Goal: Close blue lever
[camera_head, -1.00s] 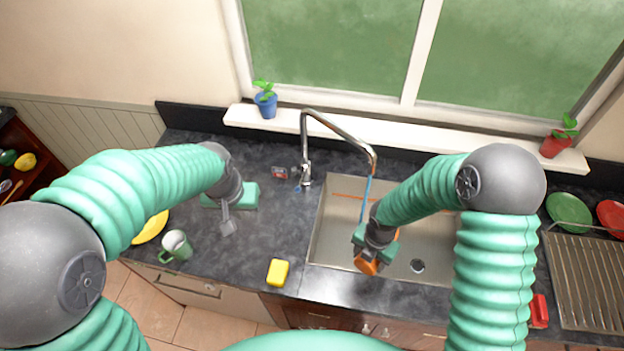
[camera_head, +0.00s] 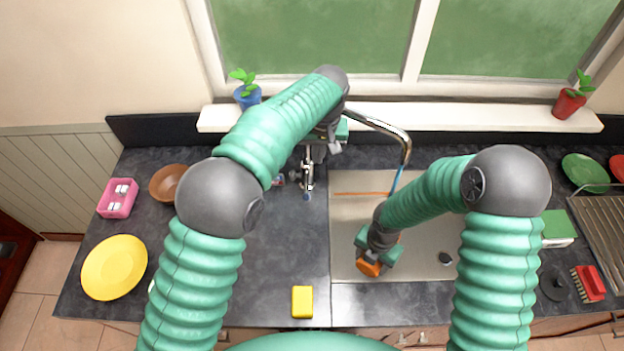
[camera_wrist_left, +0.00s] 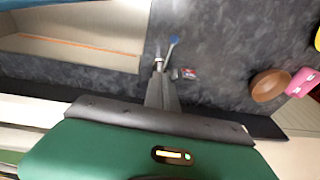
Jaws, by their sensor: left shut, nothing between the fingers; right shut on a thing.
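The blue-tipped lever (camera_head: 306,196) sticks out from the base of the metal faucet (camera_head: 308,172), toward the front of the counter. Its blue tip also shows in the left wrist view (camera_wrist_left: 174,40). My left gripper (camera_head: 334,146) is shut and empty, above and behind the faucet base. In the left wrist view its fingers (camera_wrist_left: 160,90) point at the faucet base; I cannot tell whether they touch it. My right gripper (camera_head: 371,257) is over the sink, shut on an orange thing (camera_head: 369,267), mostly hidden by the gripper.
The sink (camera_head: 350,220) lies right of the faucet. A yellow sponge (camera_head: 303,302) lies on the front counter. A yellow plate (camera_head: 114,267), brown bowl (camera_head: 167,183) and pink holder (camera_head: 118,198) stand at the left. The faucet's curved spout (camera_head: 385,125) rises beside my left gripper.

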